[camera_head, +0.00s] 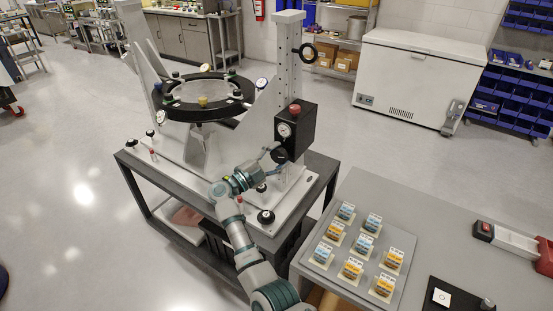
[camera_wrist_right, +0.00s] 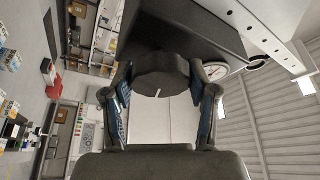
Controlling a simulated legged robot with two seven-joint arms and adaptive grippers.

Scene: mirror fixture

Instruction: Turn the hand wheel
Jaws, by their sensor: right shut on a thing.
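The hand wheel (camera_wrist_right: 160,72) is a black round knob with a white index mark, on the black gauge box (camera_head: 295,132). In the head view it shows low on the box's front (camera_head: 279,155), partly covered by my gripper. My right gripper (camera_head: 274,153) reaches up to it from the front. In the right wrist view its two fingers (camera_wrist_right: 161,88) stand on either side of the knob, shut on its rim. The white mark points toward the gripper's palm. A dial gauge (camera_head: 284,130) sits on the box face. My left gripper is in neither view.
The box is mounted on a perforated column (camera_head: 288,70) of the mirror fixture, with a black ring (camera_head: 203,97) at its left. A side table (camera_head: 410,215) at the right holds a tray of several small labelled blocks (camera_head: 352,245). A white chest freezer (camera_head: 420,75) stands behind.

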